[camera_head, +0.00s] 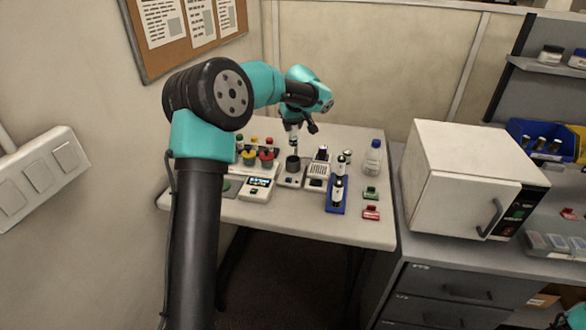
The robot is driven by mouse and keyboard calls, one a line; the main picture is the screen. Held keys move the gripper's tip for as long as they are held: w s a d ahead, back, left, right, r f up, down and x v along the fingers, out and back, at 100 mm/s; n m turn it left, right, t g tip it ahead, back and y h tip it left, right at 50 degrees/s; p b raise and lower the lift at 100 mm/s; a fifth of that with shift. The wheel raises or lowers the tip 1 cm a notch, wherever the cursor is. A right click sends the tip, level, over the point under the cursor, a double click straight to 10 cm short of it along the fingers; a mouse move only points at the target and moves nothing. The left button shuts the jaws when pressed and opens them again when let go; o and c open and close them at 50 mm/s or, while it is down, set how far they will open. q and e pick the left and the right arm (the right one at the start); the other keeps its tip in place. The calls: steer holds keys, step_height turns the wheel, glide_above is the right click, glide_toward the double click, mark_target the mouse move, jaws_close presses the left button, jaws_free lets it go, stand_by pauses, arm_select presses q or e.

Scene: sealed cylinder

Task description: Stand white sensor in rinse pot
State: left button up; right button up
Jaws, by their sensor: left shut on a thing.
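My left gripper (293,126) points down over the table, shut on the white sensor (293,141), a thin pale upright stick. The sensor's lower end is at or just above the mouth of a dark grey pot (292,163), which looks like the rinse pot and sits on a pale base. At this size I cannot tell whether the tip is inside the pot or behind its rim. My right gripper is out of view.
Red and yellow capped items (257,154) stand left of the pot, with a display box (257,188) in front. A blue stand (336,194), a white block (318,172) and a bottle (373,158) are to the right. The table's (300,218) front strip is clear.

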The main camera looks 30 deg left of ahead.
mark_target(292, 140)
arm_select(q)
steer(key=shift+a+f, duration=0.1)
steer(key=shift+f, duration=3.05)
steer(key=shift+f, duration=1.85)
steer(key=shift+f, duration=0.15)
steer(key=o, duration=1.1)
steer(key=shift+c, duration=0.2)
